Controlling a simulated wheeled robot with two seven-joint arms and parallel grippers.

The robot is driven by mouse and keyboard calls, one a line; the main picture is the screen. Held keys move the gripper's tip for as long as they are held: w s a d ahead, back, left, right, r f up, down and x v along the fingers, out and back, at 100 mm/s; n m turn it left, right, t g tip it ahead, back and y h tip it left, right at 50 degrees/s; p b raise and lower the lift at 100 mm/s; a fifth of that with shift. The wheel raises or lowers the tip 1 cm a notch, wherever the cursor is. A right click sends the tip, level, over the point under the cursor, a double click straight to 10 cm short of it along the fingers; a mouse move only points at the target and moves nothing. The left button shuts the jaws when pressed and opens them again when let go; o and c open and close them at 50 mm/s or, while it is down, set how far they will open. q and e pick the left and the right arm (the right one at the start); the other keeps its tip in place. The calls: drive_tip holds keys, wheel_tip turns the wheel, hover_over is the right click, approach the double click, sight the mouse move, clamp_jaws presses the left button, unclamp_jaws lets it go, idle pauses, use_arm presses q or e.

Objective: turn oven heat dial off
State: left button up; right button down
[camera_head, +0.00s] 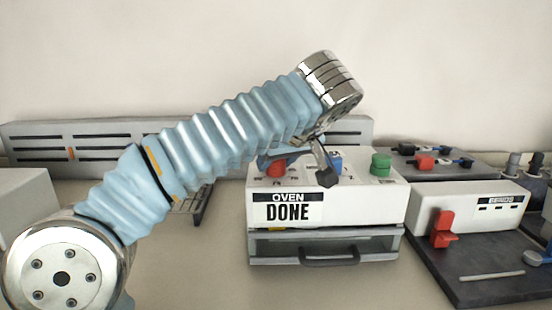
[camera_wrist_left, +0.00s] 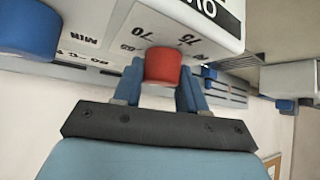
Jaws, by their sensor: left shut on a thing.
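The white oven (camera_head: 385,208) has an "OVEN DONE" label on its front and a drawer with a dark handle below. A red dial (camera_head: 276,171) sits at the left of its top. In the left wrist view the red dial (camera_wrist_left: 162,65) stands between the two blue fingers, beside printed numbers including 70 and 75. My left gripper (camera_head: 284,157) is shut on this dial. The dial's pointer and exact setting are hidden. My right gripper is not in view.
A blue dial (camera_head: 336,159) and a green button (camera_head: 381,164) are on the oven top. A white unit with a red lever (camera_head: 443,229) stands on a dark base at right. A long grey slotted rack (camera_head: 60,137) runs behind. The table front is clear.

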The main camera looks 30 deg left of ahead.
use_arm(q)
drive_tip(key=shift+n+g, duration=0.4)
drive_tip(key=shift+n, duration=0.2)
drive_tip(key=shift+a+y, duration=0.1)
drive_tip(key=shift+y, duration=0.2)
drive_tip(key=o, duration=1)
